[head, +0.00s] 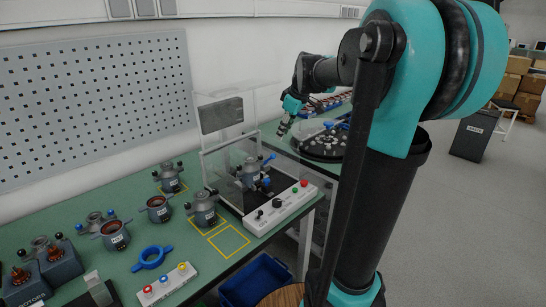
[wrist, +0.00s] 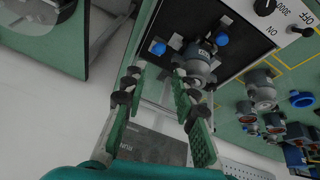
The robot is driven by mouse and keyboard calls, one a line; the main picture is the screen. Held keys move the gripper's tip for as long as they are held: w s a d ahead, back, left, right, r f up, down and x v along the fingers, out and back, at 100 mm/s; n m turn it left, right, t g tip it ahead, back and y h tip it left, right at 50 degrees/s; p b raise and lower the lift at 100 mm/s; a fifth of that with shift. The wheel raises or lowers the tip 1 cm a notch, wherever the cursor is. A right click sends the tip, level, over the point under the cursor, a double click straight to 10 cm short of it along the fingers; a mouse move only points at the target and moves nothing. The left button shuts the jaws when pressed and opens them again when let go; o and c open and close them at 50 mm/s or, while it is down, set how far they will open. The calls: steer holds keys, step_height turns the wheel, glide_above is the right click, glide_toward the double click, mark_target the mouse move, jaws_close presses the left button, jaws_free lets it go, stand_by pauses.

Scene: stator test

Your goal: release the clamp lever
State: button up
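A motor part (head: 250,173) sits in the test station, behind clear panels; it also shows in the wrist view (wrist: 197,66). A blue lever handle (head: 268,158) sticks up beside it. In the wrist view a blue knob (wrist: 158,47) and another blue knob (wrist: 222,38) flank the part; I cannot tell which is the clamp lever's end. My gripper (head: 285,126) is above and to the right of the station in the head view. In the wrist view its green-padded fingers (wrist: 157,80) are apart with nothing held between them.
A white control panel (head: 262,221) with knobs and buttons fronts the station. A dark screen (head: 222,115) stands behind it. Several motor parts, such as one housing (head: 204,208), stand left on the green bench. A round black tray (head: 325,157) lies to the right.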

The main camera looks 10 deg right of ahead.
mark_target(273, 155)
steer(key=x, duration=1.4)
steer(key=shift+w, duration=0.1)
jaws_close()
